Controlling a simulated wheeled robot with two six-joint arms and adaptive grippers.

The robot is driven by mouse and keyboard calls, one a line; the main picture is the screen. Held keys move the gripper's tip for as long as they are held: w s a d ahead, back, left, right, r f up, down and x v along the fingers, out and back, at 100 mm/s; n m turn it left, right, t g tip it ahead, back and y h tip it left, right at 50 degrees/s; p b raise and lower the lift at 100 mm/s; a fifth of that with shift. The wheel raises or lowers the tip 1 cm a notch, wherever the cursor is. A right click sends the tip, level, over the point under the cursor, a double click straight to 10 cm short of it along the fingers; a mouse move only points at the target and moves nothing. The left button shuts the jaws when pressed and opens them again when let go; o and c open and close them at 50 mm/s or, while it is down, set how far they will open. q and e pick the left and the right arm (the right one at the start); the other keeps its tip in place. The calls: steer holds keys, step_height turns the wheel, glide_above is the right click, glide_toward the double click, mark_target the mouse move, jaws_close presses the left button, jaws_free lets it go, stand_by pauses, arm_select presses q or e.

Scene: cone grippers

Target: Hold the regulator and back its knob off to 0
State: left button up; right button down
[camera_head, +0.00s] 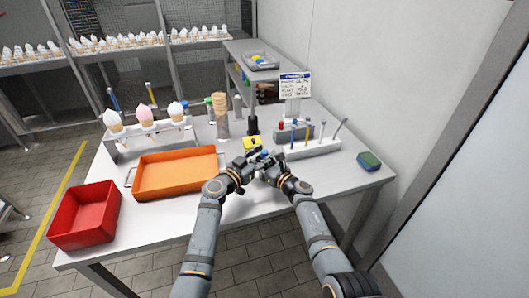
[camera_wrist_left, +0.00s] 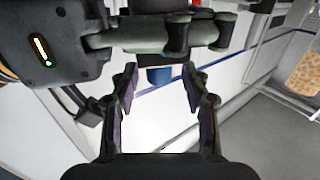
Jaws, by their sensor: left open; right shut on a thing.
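My right gripper (camera_head: 268,163) is shut on the regulator, which is small and mostly hidden by the grippers in the head view. In the left wrist view the regulator's dark body shows at the top, beside the right gripper's fingers (camera_wrist_left: 175,35). Its blue knob (camera_wrist_left: 158,76) points down toward my left gripper. My left gripper (camera_head: 246,165) is open, and its two fingertips (camera_wrist_left: 160,80) stand on either side of the knob with gaps between. I cannot read the knob's setting.
An orange tray (camera_head: 133,186) and a red bin (camera_head: 85,216) are at the left. A cone holder (camera_head: 155,138) and stacked cones (camera_head: 221,103) stand behind. A white tool rack (camera_head: 318,149), a sign (camera_head: 295,86) and a green-blue sponge (camera_head: 369,161) are at the right. The table's front right is clear.

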arm_select(q)
steer(key=shift+w+d, duration=0.4)
steer(key=shift+w, duration=0.05)
steer(key=shift+c, duration=0.4)
jaws_close()
steer(key=shift+f+m+g+h, duration=0.1)
steer(key=shift+m+g+h, duration=0.65)
steer(key=shift+h, duration=0.25)
steer(key=shift+m+g+h, duration=1.7)
steer(key=shift+m+g, duration=0.15)
steer(key=shift+g, duration=0.7)
steer(key=shift+m+g, duration=0.3)
steer(key=shift+g, duration=0.1)
steer(key=shift+a+g+h, duration=0.15)
steer(key=shift+g+h, duration=0.15)
